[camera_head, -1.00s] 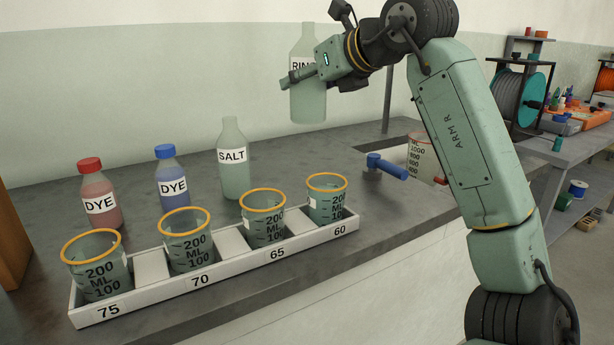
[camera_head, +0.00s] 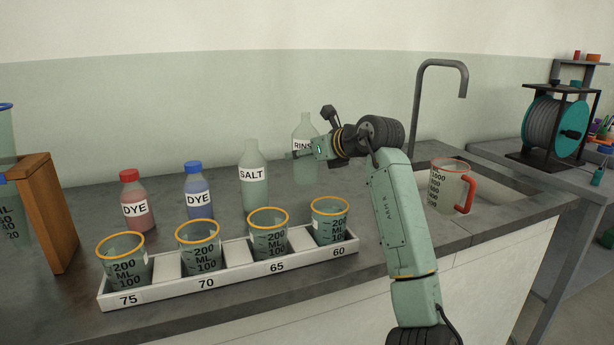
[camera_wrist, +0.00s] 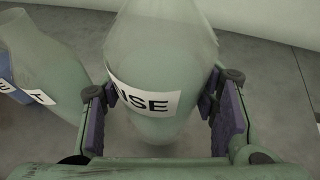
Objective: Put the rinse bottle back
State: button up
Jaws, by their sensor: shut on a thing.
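The rinse bottle (camera_head: 305,168) is a pale green translucent bottle with a white label, upright at the back of the counter, right of the salt bottle (camera_head: 254,196). My gripper (camera_head: 299,154) is shut on it. In the wrist view, the finger pads of my gripper (camera_wrist: 160,112) stand on both sides of the rinse bottle (camera_wrist: 155,65), at its label. Part of the label is covered by my gripper in the head view. I cannot tell whether the bottle's base touches the counter. The salt bottle (camera_wrist: 42,70) also shows at the left in the wrist view.
A red-capped dye bottle (camera_head: 135,196) and a blue-capped one (camera_head: 198,190) stand left of the salt. A white rack (camera_head: 240,270) with several orange-rimmed beakers lies in front. A red-handled jug (camera_head: 448,182) stands by the tap (camera_head: 420,100). A wooden block (camera_head: 48,210) is at left.

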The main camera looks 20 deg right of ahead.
aim_at(315, 169)
jog(key=shift+f, duration=2.3)
jog(key=shift+s+f, duration=0.1)
jog(key=shift+f, duration=0.2)
jog(key=o, duration=1.2)
jog(key=shift+r, duration=0.1)
jog(key=shift+r, duration=0.25)
jog(key=shift+s+d, duration=0.15)
jog(key=shift+s, duration=0.15)
jog(key=b+v, duration=0.1)
jog(key=v, duration=1)
jog(key=shift+s+r+b, duration=0.15)
jog(key=shift+b, duration=0.15)
